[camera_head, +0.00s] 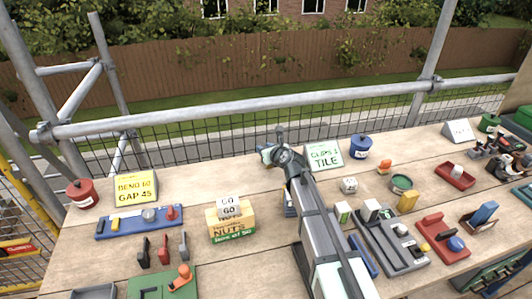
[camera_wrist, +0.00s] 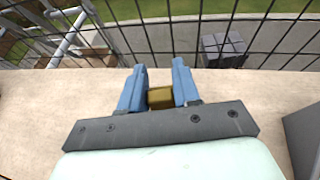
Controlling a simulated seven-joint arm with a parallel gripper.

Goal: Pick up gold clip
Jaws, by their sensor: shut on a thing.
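The gold clip (camera_wrist: 161,98) shows in the wrist view as a small gold block between the two blue fingers of my gripper (camera_wrist: 160,88). The fingers are shut on it, one at each side. The wooden deck (camera_wrist: 60,105) is in view below and around the fingers; I cannot tell whether the clip touches it. In the head view my arm stands in the middle of the deck and hides most of my gripper and the clip.
A "CLIPS 3 TILE" sign (camera_head: 325,156) stands behind my arm, and a yellow-green nuts box (camera_head: 231,225) left of it. A blue tray (camera_head: 140,222) lies farther left. Grey and red trays (camera_head: 437,238) with blocks crowd the right. Mesh and a rail (camera_head: 250,118) border the far edge.

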